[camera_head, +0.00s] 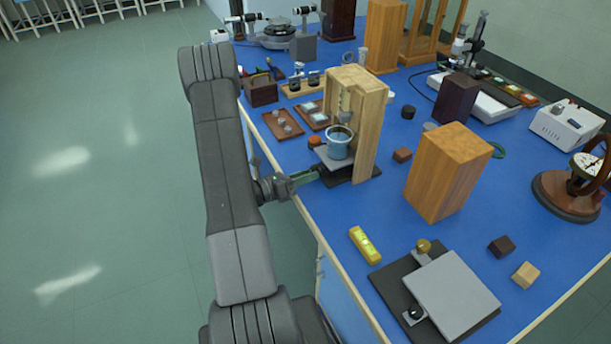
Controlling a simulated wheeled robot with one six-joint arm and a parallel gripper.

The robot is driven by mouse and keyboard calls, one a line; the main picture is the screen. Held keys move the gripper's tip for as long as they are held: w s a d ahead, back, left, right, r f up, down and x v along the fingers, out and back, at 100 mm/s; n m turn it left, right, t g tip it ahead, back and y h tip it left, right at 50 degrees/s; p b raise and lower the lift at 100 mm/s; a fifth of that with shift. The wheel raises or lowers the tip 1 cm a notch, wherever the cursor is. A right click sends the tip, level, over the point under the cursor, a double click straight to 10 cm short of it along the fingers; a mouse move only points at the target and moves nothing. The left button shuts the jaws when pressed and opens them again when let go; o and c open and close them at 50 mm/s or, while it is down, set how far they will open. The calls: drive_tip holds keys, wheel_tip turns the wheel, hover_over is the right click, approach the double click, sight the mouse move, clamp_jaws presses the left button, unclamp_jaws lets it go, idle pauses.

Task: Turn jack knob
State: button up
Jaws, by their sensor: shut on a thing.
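A small lab jack with a grey top plate (329,155) and a dark base (366,177) stands at the left edge of the blue bench, in front of a wooden stand (370,125). A light-blue cup (340,148) of dark contents sits upright on the plate. My gripper (314,175) reaches in level from the left over the bench edge and is shut at the jack's left side, where its knob is. The knob itself is hidden by the jaws.
A larger flat jack (450,295) with knobs, a yellow level (365,245) and a wooden block (447,172) stand nearer. An orange-red round piece (314,142) and a brown tray (283,124) lie just beyond my gripper. Bare blue bench (330,208) lies in front.

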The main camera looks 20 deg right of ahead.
drive_tip(key=o, duration=1)
drive_tip(key=shift+m, duration=0.3)
